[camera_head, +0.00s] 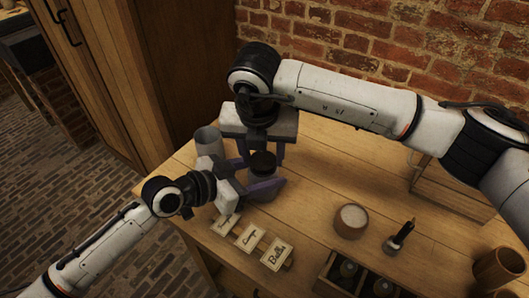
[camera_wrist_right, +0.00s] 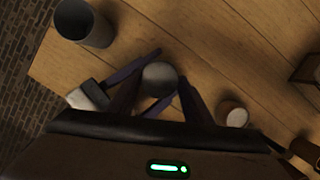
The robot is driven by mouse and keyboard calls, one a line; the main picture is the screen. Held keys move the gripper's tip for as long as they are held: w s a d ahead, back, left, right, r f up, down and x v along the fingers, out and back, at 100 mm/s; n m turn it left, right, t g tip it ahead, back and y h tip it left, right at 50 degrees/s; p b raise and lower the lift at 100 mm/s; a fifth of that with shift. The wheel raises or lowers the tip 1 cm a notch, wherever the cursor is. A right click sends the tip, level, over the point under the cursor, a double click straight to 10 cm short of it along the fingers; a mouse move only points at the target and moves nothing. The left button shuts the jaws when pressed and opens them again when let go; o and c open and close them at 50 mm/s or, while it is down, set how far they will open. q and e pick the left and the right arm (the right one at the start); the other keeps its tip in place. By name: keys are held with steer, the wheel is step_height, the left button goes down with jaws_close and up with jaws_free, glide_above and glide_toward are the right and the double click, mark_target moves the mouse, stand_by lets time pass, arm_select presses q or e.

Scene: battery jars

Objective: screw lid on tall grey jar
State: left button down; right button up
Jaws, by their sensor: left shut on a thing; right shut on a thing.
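A small grey jar (camera_head: 262,182) stands upright on the bench with a dark round lid (camera_head: 263,161) on its top. The lid also shows as a grey disc in the right wrist view (camera_wrist_right: 159,77). My left gripper (camera_head: 264,187) comes in low from the left and is shut on the jar, with its purple fingers on both sides of it. My right gripper (camera_head: 262,158) points down from above and is shut on the lid. Whether the lid's thread is engaged cannot be seen.
A taller grey cylinder (camera_head: 208,142) stands at the left edge, close behind my left gripper. Lettered cards (camera_head: 250,238) lie in front. To the right are a round wooden pot (camera_head: 351,222), a brush (camera_head: 400,236), a compartment box (camera_head: 327,279) and a wooden cup (camera_head: 497,270).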

steer(key=m, duration=0.1)
steer(key=m+h, duration=0.1)
steer(key=m, duration=0.3)
steer(key=shift+a+g, duration=0.25)
steer(key=shift+g, duration=0.05)
steer(key=m+g+h, duration=0.1)
steer(key=m, duration=0.4)
steer(key=shift+w+a+m, duration=0.1)
steer(key=shift+w+m, duration=0.05)
steer(key=shift+m, duration=0.25)
steer(key=m, duration=0.2)
steer(key=m+g, duration=0.1)
steer(key=m, duration=0.2)
steer(key=shift+w+m+g+h, duration=0.15)
steer(key=shift+m+g+h, duration=0.15)
steer(key=shift+h, duration=0.1)
steer(key=m, duration=0.3)
steer(key=m+g, duration=0.1)
steer(key=m, duration=0.2)
steer(key=shift+w+m+g, duration=0.15)
steer(key=shift+m+g, duration=0.15)
steer(key=o, duration=1)
